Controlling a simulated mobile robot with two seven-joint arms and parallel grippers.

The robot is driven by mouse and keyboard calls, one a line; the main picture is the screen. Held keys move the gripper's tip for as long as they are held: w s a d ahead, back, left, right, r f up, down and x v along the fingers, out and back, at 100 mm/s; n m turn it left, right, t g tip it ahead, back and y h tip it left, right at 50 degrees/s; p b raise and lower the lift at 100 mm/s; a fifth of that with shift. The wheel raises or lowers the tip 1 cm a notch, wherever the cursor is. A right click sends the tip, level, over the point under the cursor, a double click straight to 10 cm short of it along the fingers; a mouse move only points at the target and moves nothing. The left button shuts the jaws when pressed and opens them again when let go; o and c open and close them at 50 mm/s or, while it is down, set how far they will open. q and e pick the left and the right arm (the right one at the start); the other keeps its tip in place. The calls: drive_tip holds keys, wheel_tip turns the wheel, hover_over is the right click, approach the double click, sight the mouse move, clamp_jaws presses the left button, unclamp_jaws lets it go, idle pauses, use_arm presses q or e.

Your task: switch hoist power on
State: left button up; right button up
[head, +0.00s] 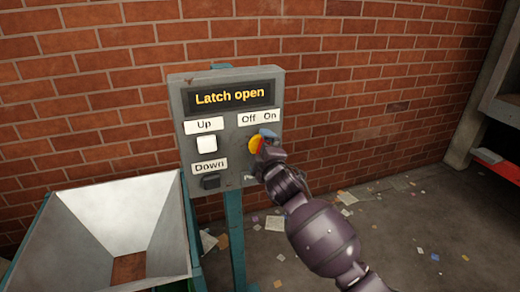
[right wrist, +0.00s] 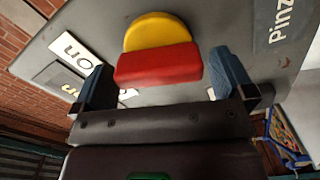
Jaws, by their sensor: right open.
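The hoist control box (head: 222,165) is a grey panel on a teal post, and its display (head: 229,96) reads "Latch open". Under the "Off" and "On" labels (head: 259,117) is a rotary switch (head: 255,145) with a yellow disc, mostly hidden by my right gripper (head: 266,142). In the right wrist view the switch's red bar handle (right wrist: 158,64) lies between the two blue fingers of that gripper (right wrist: 165,80). Gaps show on both sides, so the gripper is open around the handle. I cannot tell which label the switch points to. My left gripper is out of view.
A white Up button (head: 207,145) and a black Down button (head: 211,182) sit left of the switch. A metal hopper (head: 85,215) stands at lower left. A brick wall (head: 380,75) is behind the box. Paper scraps litter the floor at right.

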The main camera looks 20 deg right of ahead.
drive_tip(key=shift+w, duration=0.5)
